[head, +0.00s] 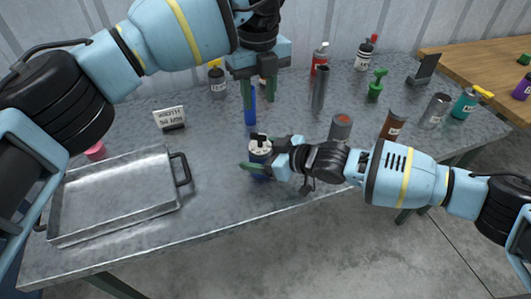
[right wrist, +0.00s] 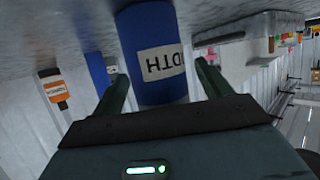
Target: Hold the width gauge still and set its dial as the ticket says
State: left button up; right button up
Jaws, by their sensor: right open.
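The width gauge (head: 260,156) is a blue cylinder with a white dial top and a dark knob. It stands upright near the table's front middle. In the right wrist view the gauge (right wrist: 155,50) shows a white label, upside down, ending in "DTH". My right gripper (head: 268,158) is open, with its fingers on either side of the gauge body; contact is not clear. My left gripper (head: 258,98) points down above and behind the gauge, its fingers apart and empty. The ticket (head: 170,118) stands at the back left and appears to read "WIDTH 54 MM".
A metal tray (head: 120,217) with a dark handle lies at the left. A blue upright object (head: 250,112) is partly hidden behind my left gripper. A grey tube (head: 319,88), a rust-topped can (head: 341,127) and several bottles stand at the back and right.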

jog(key=c, duration=1.1)
